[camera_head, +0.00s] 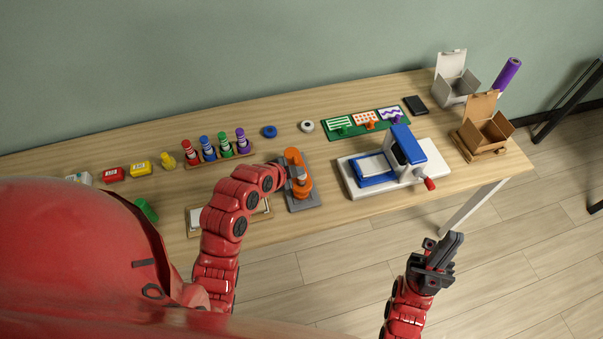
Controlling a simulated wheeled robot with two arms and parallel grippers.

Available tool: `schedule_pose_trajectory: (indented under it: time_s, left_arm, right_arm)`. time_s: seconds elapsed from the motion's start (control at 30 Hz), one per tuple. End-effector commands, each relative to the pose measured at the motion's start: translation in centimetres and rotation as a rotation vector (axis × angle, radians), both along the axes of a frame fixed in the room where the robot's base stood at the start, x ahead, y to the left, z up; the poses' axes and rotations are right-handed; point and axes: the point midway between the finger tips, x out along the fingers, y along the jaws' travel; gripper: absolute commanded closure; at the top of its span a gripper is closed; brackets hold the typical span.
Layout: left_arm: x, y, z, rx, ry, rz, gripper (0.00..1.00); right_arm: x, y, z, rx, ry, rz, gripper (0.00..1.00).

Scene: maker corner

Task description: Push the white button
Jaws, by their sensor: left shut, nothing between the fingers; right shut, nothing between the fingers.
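A small white round button (306,126) with a darker centre sits toward the back of the wooden table. A similar blue one (269,131) is just left of it. My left gripper (285,175) is at the end of the red arm reaching over the table, mostly hidden by its wrist. It is nearer the front edge than the white button and apart from it, close beside an orange robot-arm model. My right gripper (449,247) is shut and empty, out over the floor in front of the table.
The orange model (297,178) stands on a grey base. A blue-and-white machine (395,165) with a red handle is to its right. A green board (365,124) lies right of the white button. Colored markers (216,148) stand in a rack to the left. Open boxes (482,132) stand far right.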

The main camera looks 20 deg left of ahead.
Motion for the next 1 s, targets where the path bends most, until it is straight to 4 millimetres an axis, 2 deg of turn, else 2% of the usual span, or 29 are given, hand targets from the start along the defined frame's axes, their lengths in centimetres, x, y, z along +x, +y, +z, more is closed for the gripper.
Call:
schedule_pose_trajectory:
  time_s: [0.5,1.0]
  left_arm:
    - [-0.1,0.0,-0.3,0.001,0.003,0.001,1.00]
    - [0.0,0.1,1.7,0.001,0.004,0.001,1.00]
  right_arm:
    - [0.0,0.0,-0.2,0.000,0.000,0.000,1.00]
    - [0.0,0.0,0.1,0.000,0.000,0.000,1.00]
